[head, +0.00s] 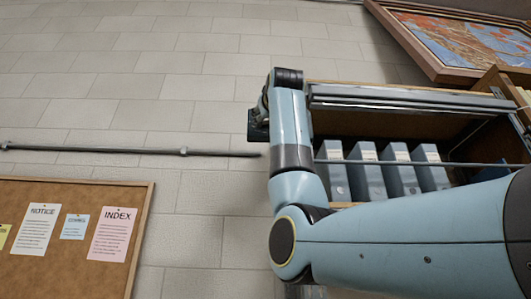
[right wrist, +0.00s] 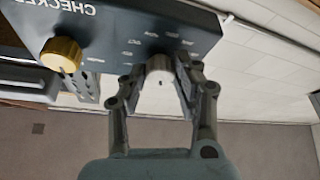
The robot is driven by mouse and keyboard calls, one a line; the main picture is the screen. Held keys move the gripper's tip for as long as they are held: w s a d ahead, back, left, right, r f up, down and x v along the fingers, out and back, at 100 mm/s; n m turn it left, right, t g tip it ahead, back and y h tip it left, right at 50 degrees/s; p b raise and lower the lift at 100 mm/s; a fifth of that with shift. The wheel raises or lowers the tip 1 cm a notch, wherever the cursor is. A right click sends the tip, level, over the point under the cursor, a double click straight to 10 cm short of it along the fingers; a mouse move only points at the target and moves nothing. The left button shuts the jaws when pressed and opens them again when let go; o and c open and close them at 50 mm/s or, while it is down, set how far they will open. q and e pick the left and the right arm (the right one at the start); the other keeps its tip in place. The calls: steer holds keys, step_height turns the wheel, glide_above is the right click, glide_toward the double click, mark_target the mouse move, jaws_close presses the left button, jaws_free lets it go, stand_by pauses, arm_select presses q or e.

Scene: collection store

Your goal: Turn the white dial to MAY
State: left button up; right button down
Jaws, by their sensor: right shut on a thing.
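The white dial (right wrist: 160,70) sits on a dark panel (right wrist: 125,22), which appears upside down in the right wrist view. My right gripper (right wrist: 161,62) is shut on the dial, with one finger on each side. Small month labels fan around the dial, too blurred to read surely; its pointer cannot be made out. In the head view a small edge of the dark panel (head: 256,126) shows at the left end of my right arm. That arm hides the dial and most of the gripper there. My left gripper is not in view.
A gold knob (right wrist: 61,54) stands on the same panel, left of the dial. A wooden shelf with several blue-grey binders (head: 367,178) is right of my arm. A rail (head: 110,150), a cork board (head: 60,265) and a framed picture (head: 465,40) are on or near the wall.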

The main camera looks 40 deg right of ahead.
steer(key=shift+n+y, duration=0.7)
steer(key=shift+n, duration=0.7)
steer(key=c, duration=1)
jaws_free()
steer(key=v, duration=1.2)
steer(key=shift+f, duration=0.15)
steer(key=shift+d, duration=0.1)
